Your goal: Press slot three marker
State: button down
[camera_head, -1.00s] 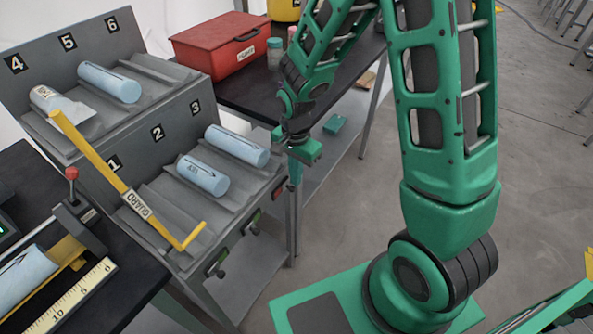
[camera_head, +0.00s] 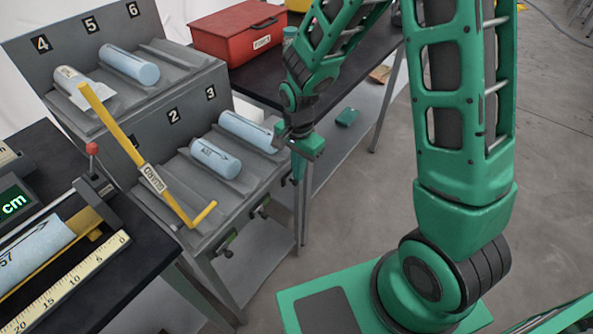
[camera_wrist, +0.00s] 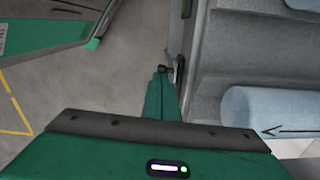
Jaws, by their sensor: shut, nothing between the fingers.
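The rack has numbered slots, and the number 3 plate (camera_head: 210,93) is at the right of its lower tier. A light blue cylinder (camera_head: 245,130) lies in slot three, its front end beside my gripper in the picture. My gripper (camera_head: 297,180) is shut and empty, pointing down at the rack's front right. In the wrist view my gripper (camera_wrist: 160,75) is beside a small dark fitting (camera_wrist: 179,70) on the rack's edge; I cannot tell whether they touch. A blue cylinder with an arrow (camera_wrist: 275,110) lies to the right. Which part is the slot three marker is unclear.
Another cylinder (camera_head: 215,158) lies in slot two. A yellow guard bar (camera_head: 130,150) crosses the slot one area. Handle-like fittings (camera_head: 228,242) stick out from the rack's front. A red box (camera_head: 240,32) stands on the black table behind. Open floor lies right of the rack.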

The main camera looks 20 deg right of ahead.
notch_tip(320, 180, up, 13)
jog(key=w+d, duration=0.1)
jog(key=d, duration=0.1)
jog(key=shift+w+f, duration=0.2)
jog(key=shift+w, duration=0.05)
dwell(0.3)
jog(key=s+d+r+n, duration=0.1)
jog(key=s+d+r, duration=0.25)
jog(key=d, duration=0.35)
jog(key=s+d+r+n, duration=0.1)
jog(key=s+d+r, duration=0.1)
jog(key=s+d, duration=0.35)
jog(key=s+d+r+n, duration=0.1)
jog(key=s+d, duration=0.3)
jog(key=s, duration=0.4)
jog(key=s+d+r+n, duration=0.1)
jog(key=s+d+n, duration=0.1)
jog(key=s+d, duration=0.2)
jog(key=s, duration=0.3)
jog(key=shift+s+r+n, duration=0.25)
jog(key=shift+s+n, duration=0.05)
jog(key=shift+s, duration=0.05)
